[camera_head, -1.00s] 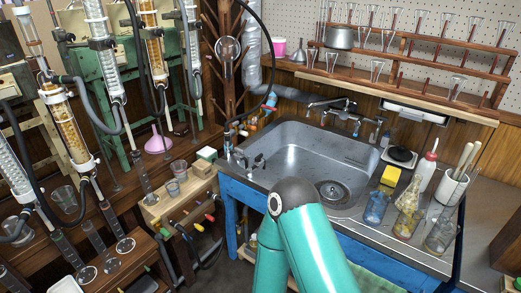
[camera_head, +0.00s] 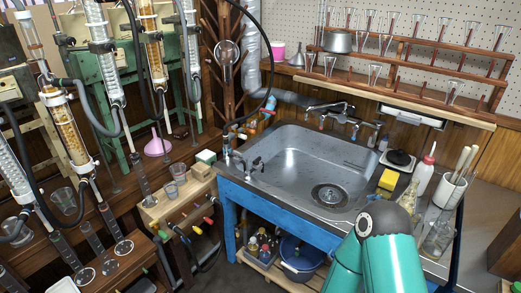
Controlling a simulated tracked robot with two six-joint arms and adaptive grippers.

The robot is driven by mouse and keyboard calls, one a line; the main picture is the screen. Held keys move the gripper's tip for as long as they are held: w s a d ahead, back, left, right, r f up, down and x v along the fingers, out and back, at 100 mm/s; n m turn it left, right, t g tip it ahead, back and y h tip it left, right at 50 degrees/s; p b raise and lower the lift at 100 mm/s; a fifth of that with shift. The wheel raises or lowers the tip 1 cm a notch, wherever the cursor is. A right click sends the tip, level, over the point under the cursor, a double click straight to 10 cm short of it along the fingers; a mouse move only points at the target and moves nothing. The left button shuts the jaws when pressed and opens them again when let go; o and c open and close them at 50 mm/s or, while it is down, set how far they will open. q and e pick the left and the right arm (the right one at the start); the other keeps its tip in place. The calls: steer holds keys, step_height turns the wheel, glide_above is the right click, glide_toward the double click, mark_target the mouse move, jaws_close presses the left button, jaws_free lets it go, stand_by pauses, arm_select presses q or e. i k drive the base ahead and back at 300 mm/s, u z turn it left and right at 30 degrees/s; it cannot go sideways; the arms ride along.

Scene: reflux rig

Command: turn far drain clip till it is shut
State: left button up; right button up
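Several small coloured handles stick out in front of the low wooden stand (camera_head: 158,212) at the left of the sink. They include a red one (camera_head: 208,220), a yellow one (camera_head: 197,230) and a green one (camera_head: 163,235), with dark hoses near them. They are too small to tell which is the far drain clip or whether it is open or shut. One of my teal arms fills the lower right, in front of the sink's front edge. Neither gripper shows in the head view.
A steel sink (camera_head: 285,180) stands in a blue frame (camera_head: 270,209), with bottles and a blue pot (camera_head: 300,258) on its lower shelf. Glass columns (camera_head: 68,130) with hoses stand at the left. Glassware and a wash bottle (camera_head: 424,172) stand right of the sink.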

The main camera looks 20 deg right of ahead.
mark_target(238, 154)
steer(key=i, duration=1)
steer(key=z, duration=0.05)
